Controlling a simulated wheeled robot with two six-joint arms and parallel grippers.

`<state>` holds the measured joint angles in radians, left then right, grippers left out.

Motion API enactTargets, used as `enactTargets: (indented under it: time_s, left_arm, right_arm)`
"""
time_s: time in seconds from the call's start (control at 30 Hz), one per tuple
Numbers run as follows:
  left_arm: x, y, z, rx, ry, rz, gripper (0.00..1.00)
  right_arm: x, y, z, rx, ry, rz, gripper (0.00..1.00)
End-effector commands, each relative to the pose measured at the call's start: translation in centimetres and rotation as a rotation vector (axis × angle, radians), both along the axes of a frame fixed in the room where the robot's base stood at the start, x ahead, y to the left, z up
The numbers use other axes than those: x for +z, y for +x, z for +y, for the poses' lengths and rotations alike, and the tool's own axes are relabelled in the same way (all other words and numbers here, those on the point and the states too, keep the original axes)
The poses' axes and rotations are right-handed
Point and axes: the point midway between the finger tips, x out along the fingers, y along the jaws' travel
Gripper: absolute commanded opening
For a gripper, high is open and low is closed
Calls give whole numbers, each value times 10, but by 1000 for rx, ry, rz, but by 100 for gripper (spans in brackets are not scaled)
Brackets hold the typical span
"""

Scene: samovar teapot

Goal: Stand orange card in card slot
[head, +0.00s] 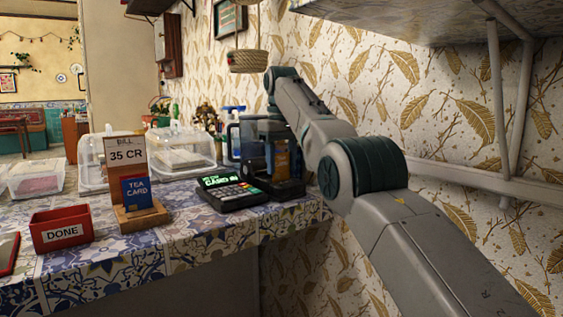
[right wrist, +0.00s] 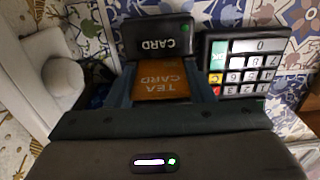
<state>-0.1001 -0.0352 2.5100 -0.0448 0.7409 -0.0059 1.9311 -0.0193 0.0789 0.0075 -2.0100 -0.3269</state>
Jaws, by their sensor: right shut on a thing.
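The orange card (right wrist: 163,82), lettered "TEA CARD", is between the two fingers of my right gripper (right wrist: 163,92), which is shut on it. In the head view the orange card (head: 282,158) appears upright, partly covered by my dark gripper (head: 268,140). The card slot is a black block (right wrist: 157,38) marked "CARD" with a green light. Its dark base (head: 285,190) shows below the card in the head view. The card's far edge meets the block in the wrist view; I cannot tell whether it is inside the slot. My left gripper is not in view.
A card terminal (head: 228,192) with keypad stands just left of the slot. A wooden stand (head: 140,215) holds a bill and a blue tea card (head: 136,192). A red "DONE" tray (head: 62,229) is further left. Clear containers (head: 182,152) stand behind. The wall is close on the right.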

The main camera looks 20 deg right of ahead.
Motion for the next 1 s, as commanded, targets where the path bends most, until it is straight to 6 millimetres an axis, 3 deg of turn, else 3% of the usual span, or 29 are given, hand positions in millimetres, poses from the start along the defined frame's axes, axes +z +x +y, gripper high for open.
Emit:
enactTargets:
  time_s: [0.5, 0.53, 0.63, 0.83, 0.9, 1.0]
  left_arm:
    - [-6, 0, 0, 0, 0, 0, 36]
    - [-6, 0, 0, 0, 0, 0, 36]
    - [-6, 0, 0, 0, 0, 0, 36]
    - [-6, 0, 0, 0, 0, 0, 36]
    - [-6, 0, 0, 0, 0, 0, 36]
    - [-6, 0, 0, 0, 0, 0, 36]
  right_arm:
    - [-6, 0, 0, 0, 0, 0, 27]
    - [-6, 0, 0, 0, 0, 0, 52]
    - [-6, 0, 0, 0, 0, 0, 72]
    - [-6, 0, 0, 0, 0, 0, 73]
    - [-6, 0, 0, 0, 0, 0, 81]
    - [-6, 0, 0, 0, 0, 0, 81]
